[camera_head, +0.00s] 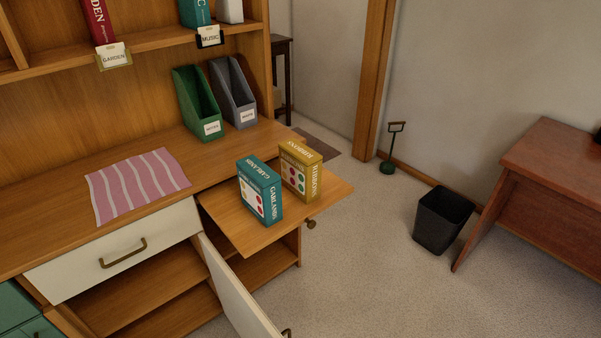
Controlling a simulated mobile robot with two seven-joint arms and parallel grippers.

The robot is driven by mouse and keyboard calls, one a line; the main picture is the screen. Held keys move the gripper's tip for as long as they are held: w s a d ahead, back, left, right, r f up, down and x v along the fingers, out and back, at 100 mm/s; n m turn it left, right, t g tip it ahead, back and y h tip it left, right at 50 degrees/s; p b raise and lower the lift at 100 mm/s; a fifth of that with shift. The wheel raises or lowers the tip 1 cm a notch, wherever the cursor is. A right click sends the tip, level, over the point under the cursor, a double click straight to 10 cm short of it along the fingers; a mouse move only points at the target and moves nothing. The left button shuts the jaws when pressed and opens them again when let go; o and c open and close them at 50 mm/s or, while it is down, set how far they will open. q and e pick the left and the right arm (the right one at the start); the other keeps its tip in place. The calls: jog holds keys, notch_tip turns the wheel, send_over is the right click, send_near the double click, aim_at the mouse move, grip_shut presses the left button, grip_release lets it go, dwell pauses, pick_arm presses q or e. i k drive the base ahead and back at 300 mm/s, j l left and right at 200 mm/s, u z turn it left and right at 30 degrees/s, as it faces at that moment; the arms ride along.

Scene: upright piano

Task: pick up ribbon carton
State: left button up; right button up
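The ribbon carton (299,172) is a yellow box marked "RIBBONS", with a panel of coloured dots on its front. It stands upright on the pull-out board (230,222) of the wooden cabinet. A teal carton marked "GARLANDS" (259,190) stands upright just left of it and nearer to me, close beside it; I cannot tell whether they touch. Neither of my grippers shows in the head view.
A pink striped cloth (137,185) lies on the counter to the left. Green (198,103) and grey (233,92) file holders stand behind. A white cabinet door (238,295) hangs open below the board. A black bin (442,219) stands on the carpet right, with clear floor between.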

aim_at(300, 167)
jog(key=l+u, duration=0.15)
jog(key=u, duration=0.2)
jog(key=i+l+u, duration=0.1)
jog(key=u, duration=0.25)
jog(key=l+u, duration=0.4)
jog(key=l, duration=0.4)
jog(key=l+u, duration=0.2)
jog(key=l, duration=1)
jog(key=k+l+u, duration=0.15)
jog(key=l, duration=1.05)
jog(key=i, duration=0.05)
